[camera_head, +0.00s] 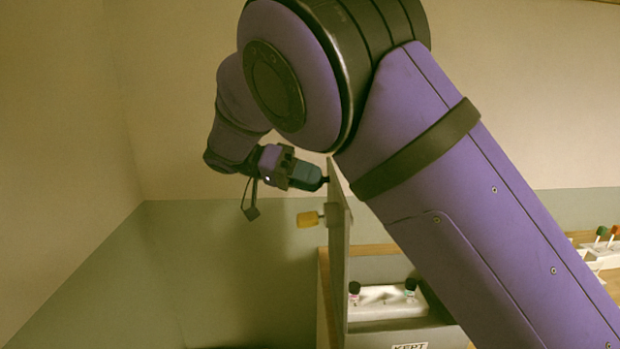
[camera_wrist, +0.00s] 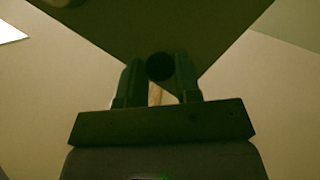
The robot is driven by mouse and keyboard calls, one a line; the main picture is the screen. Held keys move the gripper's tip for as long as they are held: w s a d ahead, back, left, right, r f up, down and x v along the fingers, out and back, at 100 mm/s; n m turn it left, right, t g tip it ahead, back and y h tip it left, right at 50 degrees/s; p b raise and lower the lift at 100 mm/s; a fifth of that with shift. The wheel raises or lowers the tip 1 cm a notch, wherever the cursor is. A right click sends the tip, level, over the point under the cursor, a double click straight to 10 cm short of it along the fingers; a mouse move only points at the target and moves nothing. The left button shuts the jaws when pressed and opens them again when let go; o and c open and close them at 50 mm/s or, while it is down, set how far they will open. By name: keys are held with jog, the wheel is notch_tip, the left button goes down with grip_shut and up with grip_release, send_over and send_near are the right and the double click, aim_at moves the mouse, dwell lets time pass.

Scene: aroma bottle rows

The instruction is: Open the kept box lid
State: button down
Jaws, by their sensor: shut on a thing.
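The box marked KEPT (camera_head: 385,325) stands low in the head view, partly hidden behind my arm. Its lid (camera_head: 340,235) stands about upright at the box's left side, seen nearly edge-on, so the box is open. My gripper (camera_head: 325,180) is at the lid's upper edge, on its left side. In the wrist view the two fingers (camera_wrist: 160,82) are closed around a dark round knob (camera_wrist: 160,67) in front of the dark lid (camera_wrist: 150,30).
Inside the box a white rack (camera_head: 383,299) holds small dark-capped bottles (camera_head: 354,288). More bottles with green and orange caps (camera_head: 602,231) stand in a white holder at the far right. Plain walls lie behind; the space left of the lid is clear.

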jog(key=c, duration=0.8)
grip_release()
jog(key=shift+v, duration=3.75)
